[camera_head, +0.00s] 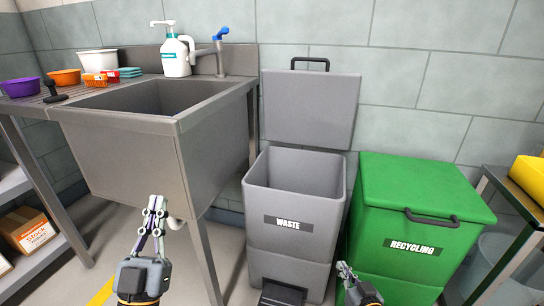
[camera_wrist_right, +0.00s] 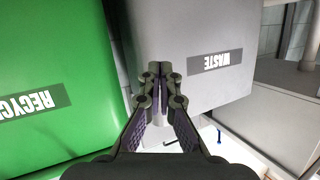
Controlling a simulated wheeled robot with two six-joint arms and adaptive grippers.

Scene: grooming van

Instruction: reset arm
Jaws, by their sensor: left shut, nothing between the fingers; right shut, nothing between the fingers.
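My left gripper (camera_head: 155,213) points upward in front of the sink, shut and empty. My right gripper (camera_head: 345,268) is low in the head view, in front of the gap between the waste bin and the recycling bin, and only partly in frame. In the right wrist view my right gripper (camera_wrist_right: 160,72) is shut with nothing between its fingers. The grey waste bin (camera_head: 295,208) has its lid (camera_head: 311,108) raised against the wall. The green recycling bin (camera_head: 410,215) has its lid closed.
A steel sink (camera_head: 130,165) stands at the left, with a pump bottle (camera_head: 175,52) and a blue-handled tap behind it. Bowls and a sponge stack (camera_head: 130,72) sit on its drainboard. A shelf with boxes (camera_head: 27,230) is far left. A table with a yellow item (camera_head: 530,176) is at right.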

